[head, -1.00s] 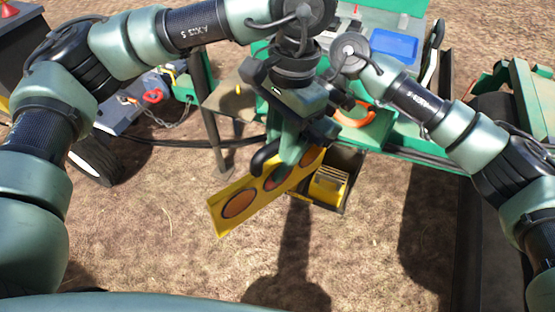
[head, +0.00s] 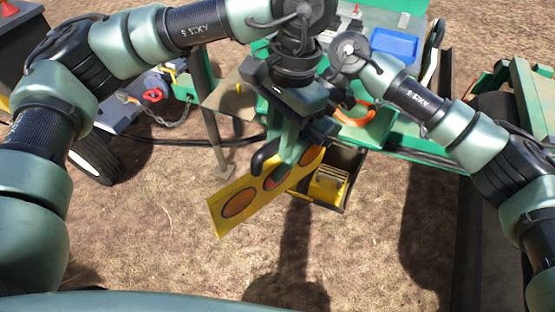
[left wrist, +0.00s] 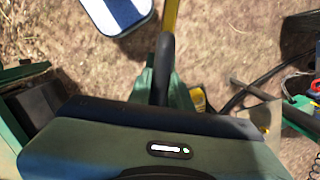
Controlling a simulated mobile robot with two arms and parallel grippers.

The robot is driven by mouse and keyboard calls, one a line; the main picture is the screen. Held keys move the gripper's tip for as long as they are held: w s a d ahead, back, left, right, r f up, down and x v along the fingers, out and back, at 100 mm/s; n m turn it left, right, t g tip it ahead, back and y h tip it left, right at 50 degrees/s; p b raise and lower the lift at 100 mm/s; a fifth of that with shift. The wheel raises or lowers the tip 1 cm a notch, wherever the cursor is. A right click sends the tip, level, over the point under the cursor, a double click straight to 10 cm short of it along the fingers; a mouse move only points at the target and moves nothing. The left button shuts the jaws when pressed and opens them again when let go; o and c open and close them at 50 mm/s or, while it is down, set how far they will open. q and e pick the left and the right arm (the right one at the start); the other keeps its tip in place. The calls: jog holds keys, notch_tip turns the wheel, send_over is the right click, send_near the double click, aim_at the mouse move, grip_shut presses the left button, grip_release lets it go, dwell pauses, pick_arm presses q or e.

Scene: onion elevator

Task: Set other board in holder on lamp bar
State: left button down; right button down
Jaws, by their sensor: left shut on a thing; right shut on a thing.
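A long yellow board (head: 225,213) with orange-red discs hangs tilted, its near end low and to the left. My left gripper (head: 279,165) is shut on the board around its middle. In the left wrist view, a narrow yellow strip of the board (left wrist: 171,14) shows beyond the dark finger. My right arm comes in from the right behind my left gripper. The right jaws are hidden there, so what they hold cannot be seen. I cannot make out the holder or the lamp bar clearly.
A dark open box (head: 351,164) with yellow slatted pieces (head: 328,184) lies just right of the board. An orange curved handle (head: 356,116) and a blue tray (head: 394,46) are on the green machine behind. Bare ground lies below the board.

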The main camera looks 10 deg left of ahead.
pick_arm(q)
jog(key=shift+s+d+r, duration=0.1)
jog(key=shift+d+r, duration=0.1)
jog(key=shift+d, duration=0.2)
jog(key=c, duration=1.2)
grip_release()
jog(key=shift+a+f, duration=0.1)
jog(key=shift+a+f, duration=0.15)
jog(key=shift+a, duration=0.05)
